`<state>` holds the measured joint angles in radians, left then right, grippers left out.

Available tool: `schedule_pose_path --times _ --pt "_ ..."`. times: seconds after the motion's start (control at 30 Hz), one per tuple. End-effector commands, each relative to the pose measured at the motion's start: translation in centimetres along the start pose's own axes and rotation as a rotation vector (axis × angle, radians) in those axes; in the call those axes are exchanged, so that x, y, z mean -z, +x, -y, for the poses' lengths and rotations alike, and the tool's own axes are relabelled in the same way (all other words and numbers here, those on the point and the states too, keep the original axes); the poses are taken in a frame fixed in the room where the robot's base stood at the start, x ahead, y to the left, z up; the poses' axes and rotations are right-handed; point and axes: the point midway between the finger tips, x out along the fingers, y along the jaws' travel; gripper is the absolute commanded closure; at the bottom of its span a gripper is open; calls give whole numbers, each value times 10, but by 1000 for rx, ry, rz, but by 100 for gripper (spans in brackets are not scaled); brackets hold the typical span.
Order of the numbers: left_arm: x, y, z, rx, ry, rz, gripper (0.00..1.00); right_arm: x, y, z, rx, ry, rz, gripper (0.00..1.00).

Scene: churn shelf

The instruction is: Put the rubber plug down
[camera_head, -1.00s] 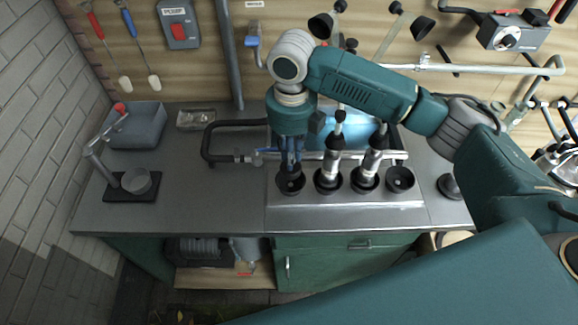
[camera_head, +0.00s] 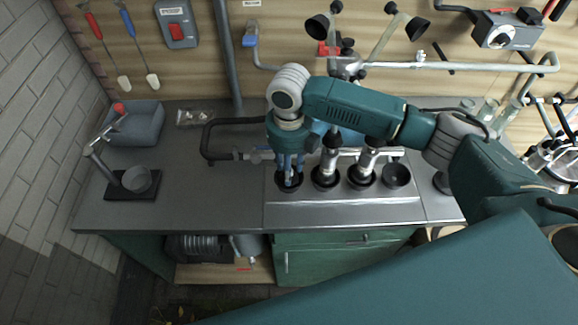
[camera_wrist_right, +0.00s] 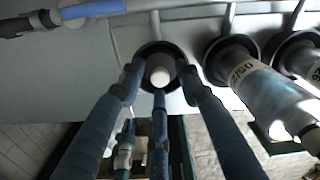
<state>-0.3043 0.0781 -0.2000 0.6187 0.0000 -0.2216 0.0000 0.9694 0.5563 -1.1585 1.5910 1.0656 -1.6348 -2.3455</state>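A pale, round-ended piece (camera_wrist_right: 161,74), which looks like the rubber plug, stands in the leftmost black cup (camera_wrist_right: 143,52) on the metal counter. In the head view this cup (camera_head: 279,184) is partly hidden by my right gripper (camera_head: 290,180). In the right wrist view the blue fingers of my right gripper (camera_wrist_right: 159,80) surround the pale piece, with dark gaps on its left and right. They look open, with their tips at the cup's mouth. Whether the rear finger touches the piece is unclear. My left gripper is not in view.
Two silver teat cups (camera_head: 327,165) (camera_head: 365,165) stand in black cups just right of my right gripper. The rightmost black cup (camera_head: 397,175) is empty. A pipe (camera_head: 230,155) runs behind.

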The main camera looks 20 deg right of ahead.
Motion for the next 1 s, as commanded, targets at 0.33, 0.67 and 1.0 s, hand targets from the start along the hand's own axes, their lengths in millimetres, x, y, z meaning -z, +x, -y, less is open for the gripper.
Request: schedule_pose_path --times 0.33,0.67,1.0 --pt "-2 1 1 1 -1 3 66 -1 -5 0 0 0 2 64" --pt "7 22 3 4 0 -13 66 -2 -65 0 -1 0 6 64" --pt "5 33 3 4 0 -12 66 -1 -117 0 0 1 0 64"
